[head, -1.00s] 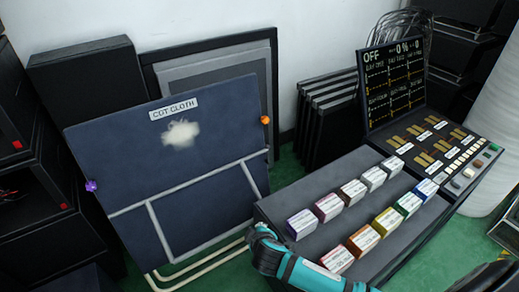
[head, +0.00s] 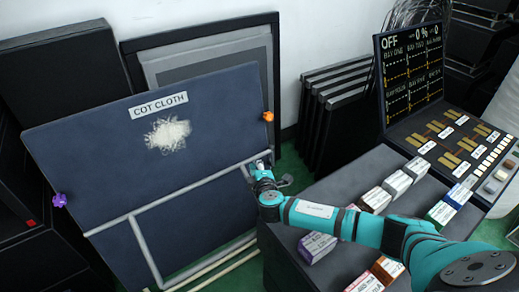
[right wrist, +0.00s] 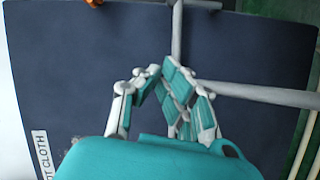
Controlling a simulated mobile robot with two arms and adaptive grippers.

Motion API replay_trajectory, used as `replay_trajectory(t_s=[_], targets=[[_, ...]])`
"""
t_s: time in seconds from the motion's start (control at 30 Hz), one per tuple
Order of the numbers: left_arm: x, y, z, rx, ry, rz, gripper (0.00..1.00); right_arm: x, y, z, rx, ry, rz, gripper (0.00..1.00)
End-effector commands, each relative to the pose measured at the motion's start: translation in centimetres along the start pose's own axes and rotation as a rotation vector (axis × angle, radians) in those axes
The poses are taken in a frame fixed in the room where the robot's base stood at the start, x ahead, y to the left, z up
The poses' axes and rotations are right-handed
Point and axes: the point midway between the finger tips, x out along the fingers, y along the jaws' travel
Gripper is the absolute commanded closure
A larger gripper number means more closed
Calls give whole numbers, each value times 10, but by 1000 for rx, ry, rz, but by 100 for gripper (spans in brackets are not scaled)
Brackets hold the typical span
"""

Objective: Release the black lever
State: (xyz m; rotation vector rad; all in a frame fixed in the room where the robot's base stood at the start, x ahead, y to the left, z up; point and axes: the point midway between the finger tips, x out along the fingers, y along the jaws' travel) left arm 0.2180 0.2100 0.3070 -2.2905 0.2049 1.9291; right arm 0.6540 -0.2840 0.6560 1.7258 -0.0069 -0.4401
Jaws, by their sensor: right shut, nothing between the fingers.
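I cannot make out a black lever in either view. My right gripper (head: 262,163) is at the right edge of the dark blue board (head: 90,150) labelled COT CLOTH (head: 159,105), close to where its grey bars meet. In the right wrist view the gripper's fingers (right wrist: 165,68) are drawn together with nothing between them, in front of the board (right wrist: 70,70) and its grey bars (right wrist: 255,92). I cannot tell whether they touch a bar. An orange knob (head: 268,116) is above the gripper on the board's right edge; a purple knob (head: 60,200) is on its left edge. My left gripper is out of view.
A dark stepped rack with labelled blocks (head: 397,184) lies under my right arm. A console with an OFF display (head: 412,80) stands behind it at right. Dark panels (head: 335,110) lean on the wall. Black cases (head: 62,85) stand at left.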

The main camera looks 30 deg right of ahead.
Motion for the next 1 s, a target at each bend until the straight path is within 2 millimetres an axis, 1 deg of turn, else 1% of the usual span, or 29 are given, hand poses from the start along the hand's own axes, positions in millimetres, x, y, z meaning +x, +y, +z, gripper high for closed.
replay_trajectory(t_s=[0.03,0.43,0.57,0.67,0.77,0.9,1.0], targets=[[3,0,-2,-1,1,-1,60,4,-4,2,-5,0,5,100],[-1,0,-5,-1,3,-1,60,5,-3,2,-8,1,7,100],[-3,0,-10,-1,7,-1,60,12,-3,2,-8,1,7,100],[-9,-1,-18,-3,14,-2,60,26,-4,2,-8,0,9,100],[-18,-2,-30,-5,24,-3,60,46,-4,2,-8,0,10,100],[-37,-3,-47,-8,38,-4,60,72,-4,2,-8,-1,9,100],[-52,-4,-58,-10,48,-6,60,88,-4,2,-8,0,8,100]])
